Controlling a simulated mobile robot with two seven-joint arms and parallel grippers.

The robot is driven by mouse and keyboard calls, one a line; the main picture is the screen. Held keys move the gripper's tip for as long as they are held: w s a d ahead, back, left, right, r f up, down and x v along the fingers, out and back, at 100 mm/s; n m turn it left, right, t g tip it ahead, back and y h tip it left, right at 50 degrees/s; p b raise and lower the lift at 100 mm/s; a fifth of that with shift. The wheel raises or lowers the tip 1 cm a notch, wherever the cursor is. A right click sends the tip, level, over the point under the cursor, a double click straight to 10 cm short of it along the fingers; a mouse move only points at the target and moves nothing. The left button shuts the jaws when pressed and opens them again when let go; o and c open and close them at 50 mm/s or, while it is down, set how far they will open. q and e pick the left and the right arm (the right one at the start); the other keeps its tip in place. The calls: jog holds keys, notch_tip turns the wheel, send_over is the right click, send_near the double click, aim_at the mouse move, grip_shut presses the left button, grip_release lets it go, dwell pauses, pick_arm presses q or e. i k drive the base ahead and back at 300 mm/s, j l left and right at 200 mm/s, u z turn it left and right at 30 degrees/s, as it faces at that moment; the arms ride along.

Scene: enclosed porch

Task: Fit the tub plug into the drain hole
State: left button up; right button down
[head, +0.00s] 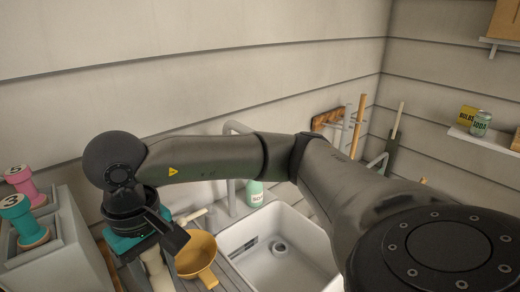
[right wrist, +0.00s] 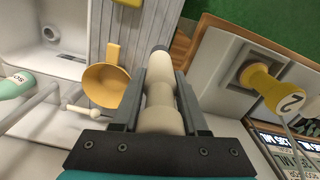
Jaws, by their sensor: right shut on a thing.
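My right gripper (head: 157,258) is at the lower left of the head view, left of the sink. It is shut on a cream, rounded piece with a narrow waist, which looks like the tub plug (right wrist: 160,112). In the right wrist view the piece stands between both fingers, its far end beyond the fingertips. The drain hole (head: 279,248) is a round grey ring in the floor of the white sink (head: 310,262). It also shows in the wrist view (right wrist: 50,33), at the upper left, well apart from the gripper. My left gripper is not in view.
A yellow dipper (head: 196,256) lies between gripper and sink. A grey tap (head: 232,178) and a green soap bottle (head: 255,192) stand behind the basin. A grey rack (head: 62,250) with numbered spools is at the left. The basin is clear.

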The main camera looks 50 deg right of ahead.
aim_at(281, 251)
jog(key=z, duration=1.65)
